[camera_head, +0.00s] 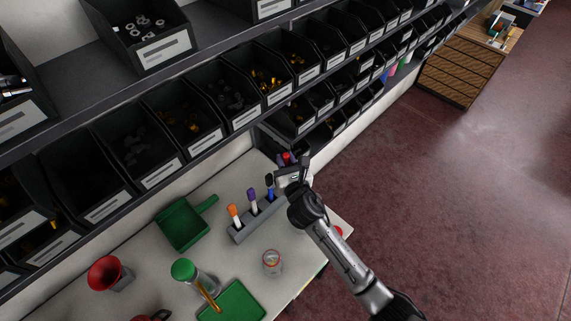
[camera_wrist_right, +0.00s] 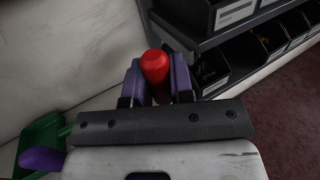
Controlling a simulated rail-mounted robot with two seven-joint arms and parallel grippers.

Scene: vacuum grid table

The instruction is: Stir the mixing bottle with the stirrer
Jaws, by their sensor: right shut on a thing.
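My right gripper (camera_head: 290,168) is at the far end of the table, past the pen rack. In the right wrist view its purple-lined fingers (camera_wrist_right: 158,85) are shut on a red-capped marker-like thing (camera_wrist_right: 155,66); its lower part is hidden. A small clear jar (camera_head: 272,263) stands open on the table, well in front of the gripper. A clear container with a green lid (camera_head: 183,270) stands to its left. An amber stick (camera_head: 208,294) leans or lies beside it, over a green mat (camera_head: 238,303). I cannot tell which is the mixing bottle or stirrer. My left gripper is not in view.
A grey rack (camera_head: 240,234) holds orange-, purple- and blue-capped markers close to my right gripper. A green dustpan (camera_head: 183,224) and a red funnel-like cup (camera_head: 108,273) are farther left. Shelves of black bins (camera_head: 185,118) overhang the table's back. Open floor lies to the right.

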